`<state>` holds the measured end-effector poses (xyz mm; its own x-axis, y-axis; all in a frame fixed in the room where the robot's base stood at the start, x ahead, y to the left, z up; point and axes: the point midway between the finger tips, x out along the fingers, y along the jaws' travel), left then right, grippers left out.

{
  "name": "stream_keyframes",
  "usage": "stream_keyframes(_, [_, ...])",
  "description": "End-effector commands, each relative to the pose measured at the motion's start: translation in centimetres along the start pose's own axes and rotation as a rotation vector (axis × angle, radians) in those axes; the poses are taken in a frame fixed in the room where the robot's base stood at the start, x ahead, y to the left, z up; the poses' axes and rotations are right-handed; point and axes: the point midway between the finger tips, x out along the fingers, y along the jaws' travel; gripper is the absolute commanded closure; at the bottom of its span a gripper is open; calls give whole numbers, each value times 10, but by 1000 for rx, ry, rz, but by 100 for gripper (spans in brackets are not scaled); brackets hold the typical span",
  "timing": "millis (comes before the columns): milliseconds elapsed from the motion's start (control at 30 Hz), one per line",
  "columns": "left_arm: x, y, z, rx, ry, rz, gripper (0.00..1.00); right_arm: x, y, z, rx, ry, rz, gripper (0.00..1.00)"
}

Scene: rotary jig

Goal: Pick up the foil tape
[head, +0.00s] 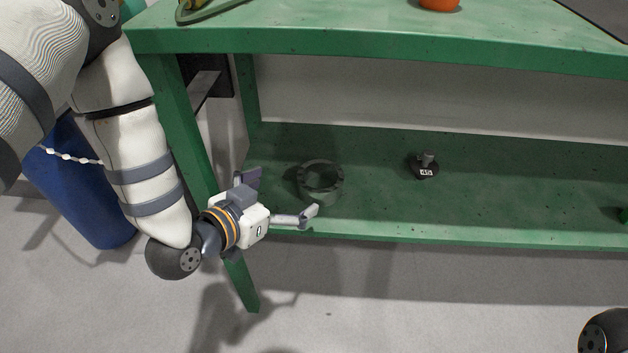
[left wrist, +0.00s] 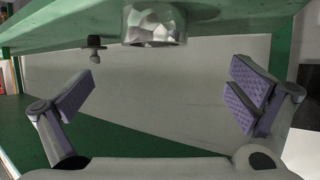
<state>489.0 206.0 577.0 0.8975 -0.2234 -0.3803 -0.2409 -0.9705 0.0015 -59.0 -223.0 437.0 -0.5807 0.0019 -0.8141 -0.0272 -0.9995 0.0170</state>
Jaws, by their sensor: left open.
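The foil tape is a grey ring-shaped roll (head: 337,192) lying flat on the green lower shelf, near its left end. In the left wrist view, which looks upside down, it is a shiny, crinkled metallic roll (left wrist: 153,27) at the top centre. My left gripper (head: 279,195) is at the shelf's front edge, just left of the roll. Its two fingers are spread wide in the left wrist view (left wrist: 165,90), with nothing between them. The roll is beyond the fingertips, and I see no contact. My right gripper is not in view.
A small dark knobbed part (head: 425,168) with a white label stands on the shelf to the right. The green bench top (head: 350,40) overhangs the shelf, and a green leg (head: 185,125) stands behind my left arm. A blue barrel (head: 85,195) is at the left.

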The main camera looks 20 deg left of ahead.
Motion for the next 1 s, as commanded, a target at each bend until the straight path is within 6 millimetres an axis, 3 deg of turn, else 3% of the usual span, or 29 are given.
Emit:
stream_keyframes(200, [48,1,3,1,1,1,0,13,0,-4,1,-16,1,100])
stream_keyframes(367, [68,2,3,0,-1,1,0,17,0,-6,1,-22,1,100])
stream_keyframes(600, [111,7,6,1,-2,2,0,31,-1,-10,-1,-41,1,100])
stream_keyframes(867, [116,7,3,0,-1,1,0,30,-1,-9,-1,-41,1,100])
stream_keyframes(1000, [115,7,3,0,-1,1,29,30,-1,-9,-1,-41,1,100])
